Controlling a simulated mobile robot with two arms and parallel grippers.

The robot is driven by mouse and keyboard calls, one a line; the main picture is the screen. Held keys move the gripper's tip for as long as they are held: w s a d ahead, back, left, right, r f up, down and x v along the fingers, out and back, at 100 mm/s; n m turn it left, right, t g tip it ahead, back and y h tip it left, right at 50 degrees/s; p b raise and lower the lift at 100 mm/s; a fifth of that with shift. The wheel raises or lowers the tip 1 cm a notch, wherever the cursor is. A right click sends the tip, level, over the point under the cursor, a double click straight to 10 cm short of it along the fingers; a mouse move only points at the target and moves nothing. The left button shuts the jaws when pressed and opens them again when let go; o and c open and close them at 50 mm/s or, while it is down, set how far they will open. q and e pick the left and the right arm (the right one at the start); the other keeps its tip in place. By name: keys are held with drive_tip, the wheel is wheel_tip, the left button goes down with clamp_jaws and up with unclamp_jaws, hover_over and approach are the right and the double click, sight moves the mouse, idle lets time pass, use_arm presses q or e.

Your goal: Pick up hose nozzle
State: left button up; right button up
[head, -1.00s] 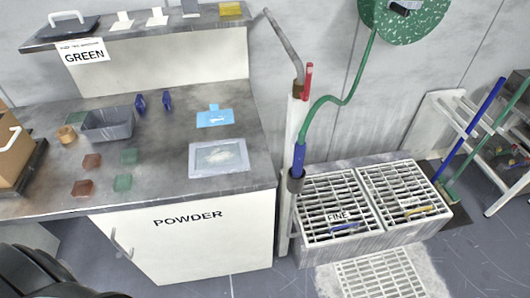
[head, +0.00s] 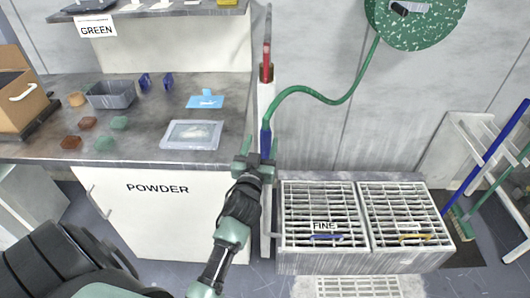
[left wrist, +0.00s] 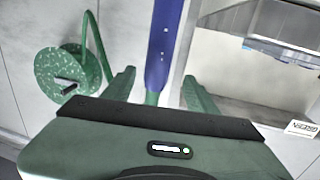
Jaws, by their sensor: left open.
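The hose nozzle (head: 265,142) is blue and stands upright against the white post, with a green hose curving from its top to the reel. Its lower part is hidden behind my left gripper in the head view. My left gripper (head: 260,150) is open, with its fingers on either side of the nozzle's line. In the left wrist view the blue nozzle (left wrist: 163,45) and a bit of green show between and beyond the open fingers (left wrist: 158,90). I cannot tell whether the fingers touch it. My right gripper is not in view.
The workbench (head: 160,90) with trays and small blocks is left of the post. Two slatted grates (head: 325,210) stand to its right, low down. The green hose reel (head: 415,18) is on the wall. A rack with brooms (head: 485,160) is at far right.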

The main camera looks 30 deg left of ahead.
sight(265, 138)
use_arm(q)
drive_tip(key=x, duration=0.4)
drive_tip(key=shift+w+d+p, duration=0.15)
drive_tip(key=shift+w+p, duration=0.2)
clamp_jaws()
idle(1.1)
